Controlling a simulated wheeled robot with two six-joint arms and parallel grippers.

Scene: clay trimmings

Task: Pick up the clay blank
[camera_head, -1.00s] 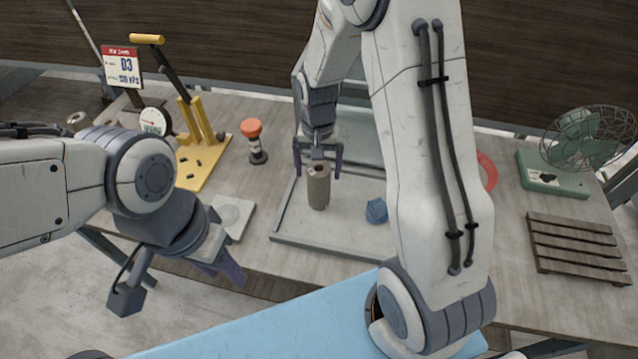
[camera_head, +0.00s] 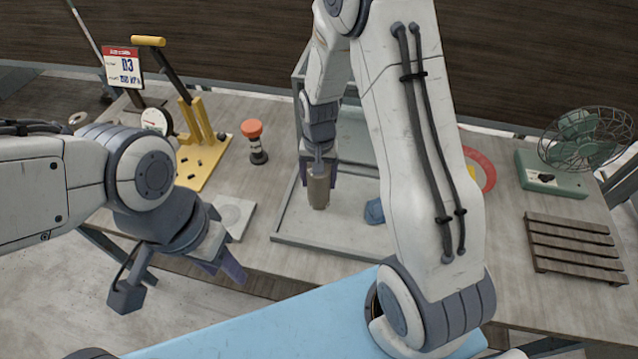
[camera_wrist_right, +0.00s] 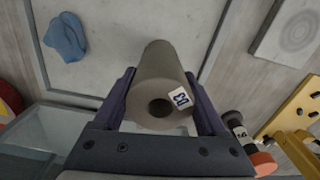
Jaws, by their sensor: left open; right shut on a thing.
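The clay blank (camera_head: 318,190) is a grey-brown upright cylinder standing in the shallow tray (camera_head: 290,238). In the right wrist view the clay blank (camera_wrist_right: 158,75) shows a round hole in its end and a white D3 label. My right gripper (camera_head: 318,178) comes down from above, with its fingers on both sides of the blank. In the wrist view the right gripper (camera_wrist_right: 160,100) is shut on it. I cannot tell whether the blank is clear of the tray. My left gripper (camera_head: 225,268) is open and empty, in front of the table edge at the left.
A blue lump (camera_head: 375,211) lies in the tray right of the blank. A pale square plate (camera_head: 233,215), a red-topped object (camera_head: 253,140) and a yellow lever press (camera_head: 190,140) stand left. A green fan (camera_head: 580,150) and a slatted wooden rack (camera_head: 572,246) are right.

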